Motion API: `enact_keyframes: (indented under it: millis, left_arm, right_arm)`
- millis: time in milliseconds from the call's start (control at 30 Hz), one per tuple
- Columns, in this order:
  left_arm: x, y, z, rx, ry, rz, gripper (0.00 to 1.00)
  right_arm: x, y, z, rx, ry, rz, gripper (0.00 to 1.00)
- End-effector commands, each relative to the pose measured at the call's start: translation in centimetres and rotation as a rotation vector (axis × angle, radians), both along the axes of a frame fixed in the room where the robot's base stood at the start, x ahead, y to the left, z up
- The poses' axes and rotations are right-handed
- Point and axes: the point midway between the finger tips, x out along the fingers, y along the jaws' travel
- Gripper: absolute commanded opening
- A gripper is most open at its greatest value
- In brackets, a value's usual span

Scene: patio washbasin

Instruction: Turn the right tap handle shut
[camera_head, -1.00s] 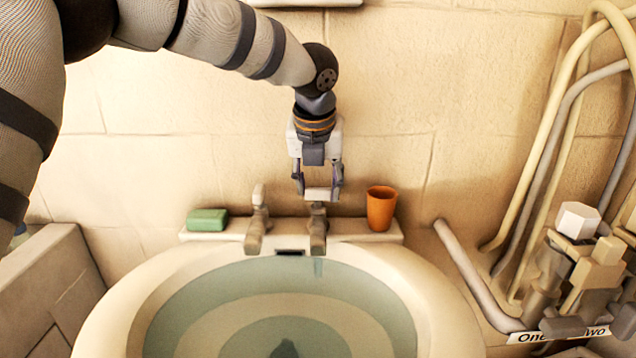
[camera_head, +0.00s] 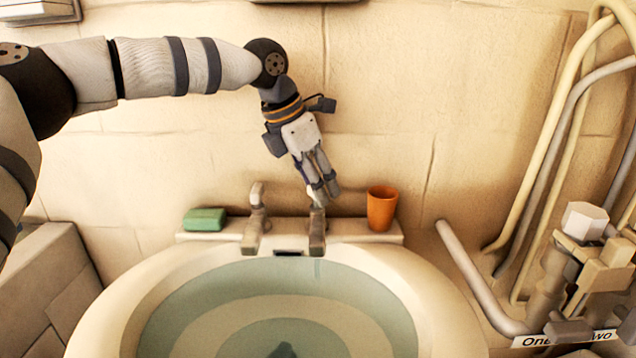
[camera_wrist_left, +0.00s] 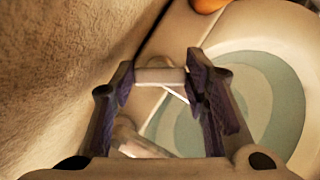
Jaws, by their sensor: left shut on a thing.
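The right tap (camera_head: 317,232) stands on the back ledge of the washbasin (camera_head: 440,300). Its pale handle (camera_wrist_left: 160,76) lies between the fingertips in the left wrist view. My left gripper (camera_head: 324,196) is shut on this handle and leans down to the right from upper left. In the head view the fingers mostly hide the handle. A thin trace of water seems to show below the right spout. The left tap (camera_head: 255,225) stands to the left, apart from the gripper. My right gripper is not in view.
An orange cup (camera_head: 381,208) stands on the ledge close to the right of the gripper. A green soap bar (camera_head: 204,219) lies at the ledge's left end. The wall is close behind. Pipes (camera_head: 540,170) and blocky fittings fill the right side.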

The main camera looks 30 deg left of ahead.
Motion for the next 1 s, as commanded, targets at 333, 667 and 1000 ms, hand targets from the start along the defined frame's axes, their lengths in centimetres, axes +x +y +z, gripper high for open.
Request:
enact_keyframes:
  millis: [333,667,1000]
  left_arm:
    - [0.1,0.1,-0.4,0.000,0.005,-0.225,0.14]
    - [0.1,0.1,-0.2,0.001,0.003,-0.321,0.14]
    - [0.0,0.1,-0.2,0.002,0.004,-0.333,0.14]
  right_arm:
    - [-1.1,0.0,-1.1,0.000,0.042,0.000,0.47]
    - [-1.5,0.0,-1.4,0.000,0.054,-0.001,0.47]
    - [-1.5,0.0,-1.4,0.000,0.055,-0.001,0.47]
